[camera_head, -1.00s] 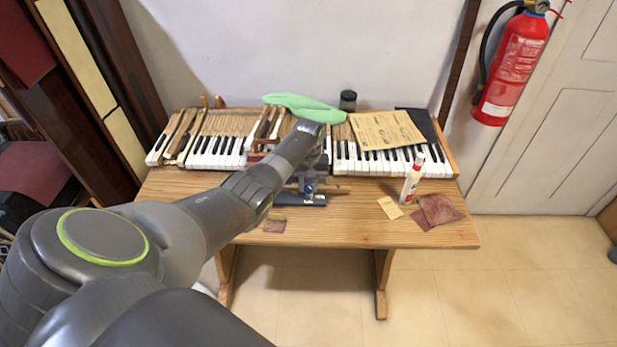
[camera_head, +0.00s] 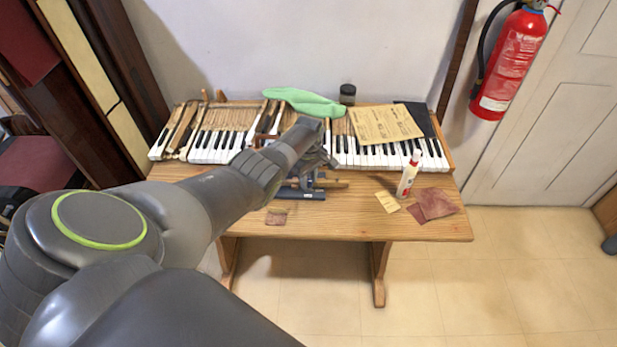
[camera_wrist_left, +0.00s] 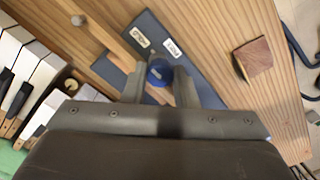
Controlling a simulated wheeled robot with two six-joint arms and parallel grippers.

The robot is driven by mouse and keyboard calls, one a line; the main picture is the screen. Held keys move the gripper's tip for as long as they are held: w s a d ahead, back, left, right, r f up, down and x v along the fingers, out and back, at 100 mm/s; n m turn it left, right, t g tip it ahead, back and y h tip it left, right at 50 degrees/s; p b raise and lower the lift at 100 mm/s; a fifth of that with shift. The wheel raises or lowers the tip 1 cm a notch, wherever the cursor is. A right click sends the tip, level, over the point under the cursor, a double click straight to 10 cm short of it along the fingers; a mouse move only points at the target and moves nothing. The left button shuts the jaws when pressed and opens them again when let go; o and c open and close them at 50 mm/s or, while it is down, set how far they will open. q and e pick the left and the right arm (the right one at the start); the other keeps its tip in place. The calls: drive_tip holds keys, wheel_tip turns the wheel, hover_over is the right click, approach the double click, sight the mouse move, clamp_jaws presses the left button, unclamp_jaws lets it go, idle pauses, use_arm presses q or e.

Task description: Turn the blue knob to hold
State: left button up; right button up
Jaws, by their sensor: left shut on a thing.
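The blue knob (camera_wrist_left: 159,71) sits between the two fingers of my left gripper (camera_wrist_left: 160,82) in the left wrist view. The gripper is shut on it. The knob stands on a dark blue plate (camera_wrist_left: 205,90). Two small white labels with dark lettering lie on the plate near the knob, one at upper left (camera_wrist_left: 141,37) and one just above (camera_wrist_left: 172,48). In the head view my left gripper (camera_head: 322,163) is over the plate (camera_head: 302,194) at the table's middle, and the knob is hidden there. My right gripper is not in view.
A wooden bar (camera_wrist_left: 105,35) crosses the plate beside the knob. Piano keys (camera_head: 375,157) run along the table's back, with a green cloth (camera_head: 300,101) and paper sheet (camera_head: 385,124) on them.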

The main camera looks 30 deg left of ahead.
use_arm(q)
drive_tip(key=shift+w+r, duration=0.15)
idle(0.4)
drive_tip(key=o, duration=1)
drive_tip(key=shift+r, duration=0.3)
wheel_tip(320, 180, up, 7)
drive_tip(key=p, duration=0.2)
drive_tip(key=shift+r+p, duration=0.2)
drive_tip(key=shift+p, duration=0.1)
wheel_tip(320, 180, up, 9)
drive_tip(key=shift+r+b, duration=0.15)
drive_tip(key=shift+b, duration=0.3)
